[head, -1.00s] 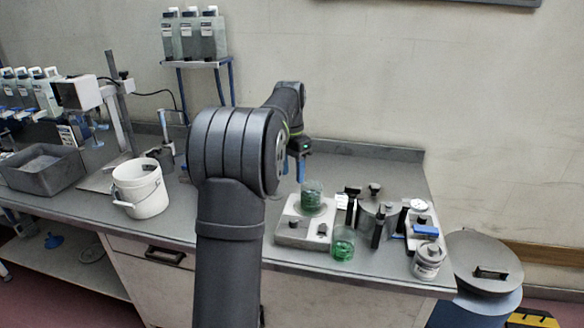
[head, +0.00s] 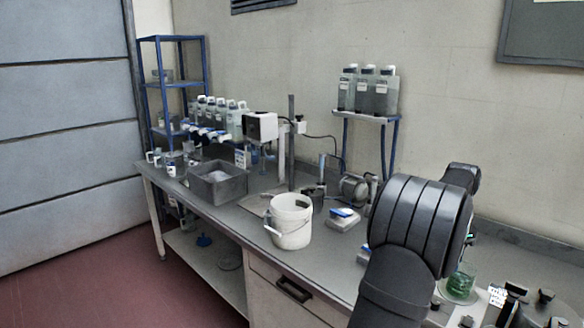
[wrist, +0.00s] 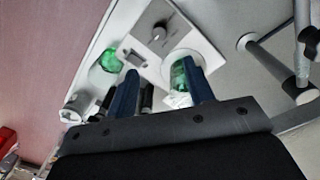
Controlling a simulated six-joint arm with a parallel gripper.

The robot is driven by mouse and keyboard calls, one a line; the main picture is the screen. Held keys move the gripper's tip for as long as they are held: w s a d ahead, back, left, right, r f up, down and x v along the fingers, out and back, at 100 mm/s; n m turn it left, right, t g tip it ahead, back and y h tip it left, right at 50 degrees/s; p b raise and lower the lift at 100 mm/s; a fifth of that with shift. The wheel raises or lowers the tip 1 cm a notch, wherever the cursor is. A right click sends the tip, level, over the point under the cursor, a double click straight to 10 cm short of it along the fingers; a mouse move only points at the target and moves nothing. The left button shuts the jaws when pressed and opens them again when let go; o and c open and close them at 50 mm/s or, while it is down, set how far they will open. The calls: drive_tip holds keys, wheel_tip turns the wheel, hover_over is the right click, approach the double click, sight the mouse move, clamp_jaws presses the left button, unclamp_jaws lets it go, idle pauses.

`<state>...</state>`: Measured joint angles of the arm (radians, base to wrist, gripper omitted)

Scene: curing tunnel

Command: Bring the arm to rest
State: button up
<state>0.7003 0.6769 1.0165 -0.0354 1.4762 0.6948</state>
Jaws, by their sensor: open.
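My gripper (wrist: 161,78) is open, its two blue fingers spread wide in the wrist view. A beaker of green liquid (wrist: 179,75) stands on the white hotplate (wrist: 150,15) beyond the fingertips, partly hidden by the right finger. I cannot tell the gap between it and the fingers. In the head view this beaker (head: 461,281) shows at the lower right beside my arm, and my gripper is mostly hidden behind my arm. A second green beaker (wrist: 109,61) stands beside the hotplate, to the left in the wrist view.
A white bucket (head: 290,224), a grey tray (head: 217,190) and a blue-and-white device (head: 343,217) stand on the bench left of my arm. A raised shelf (head: 366,116) with bottles is behind. A stand rod (wrist: 300,45) is right of the hotplate in the wrist view.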

drive_tip(key=f, duration=1.4)
drive_tip(key=shift+s, duration=0.35)
wheel_tip(320, 180, up, 18)
drive_tip(key=f, duration=0.1)
wheel_tip(320, 180, down, 16)
drive_tip(key=shift+f, duration=0.65)
drive_tip(key=n, duration=0.4)
drive_tip(key=shift+r, duration=0.1)
drive_tip(key=n, duration=0.4)
drive_tip(key=shift+n, duration=0.3)
drive_tip(key=n, duration=0.4)
drive_tip(key=shift+n, duration=0.3)
drive_tip(key=shift+n+t, duration=0.3)
drive_tip(key=shift+n, duration=1.7)
